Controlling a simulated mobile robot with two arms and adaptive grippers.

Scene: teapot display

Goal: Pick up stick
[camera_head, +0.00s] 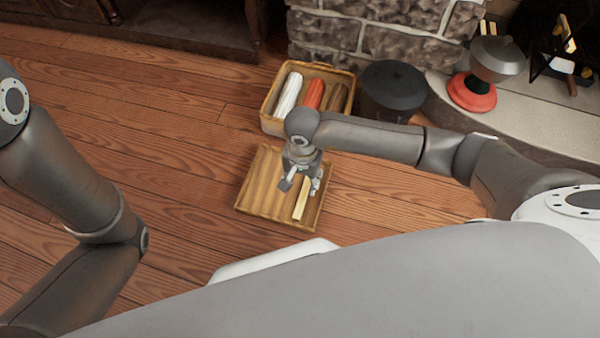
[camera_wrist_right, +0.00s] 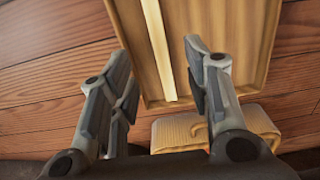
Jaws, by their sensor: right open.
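A pale yellow stick (camera_head: 301,199) lies in a shallow wooden tray (camera_head: 262,203) on the floor, towards its right side. In the right wrist view the stick (camera_wrist_right: 159,48) runs lengthwise over the tray (camera_wrist_right: 245,25), seen between my fingers. My right gripper (camera_head: 301,188) is open and empty above the tray, beside and partly over the far end of the stick. Its two fingers (camera_wrist_right: 160,68) show apart in the right wrist view. The exact height above the stick is hard to tell. My left arm shows at the left, but its gripper is out of view.
A wooden basket (camera_head: 269,122) with white, red and brown rolled items stands behind the tray. A dark pot (camera_head: 393,88) and a red-based item (camera_head: 471,95) stand to its right by the stone hearth (camera_head: 545,112). The wooden floor left of the tray is clear.

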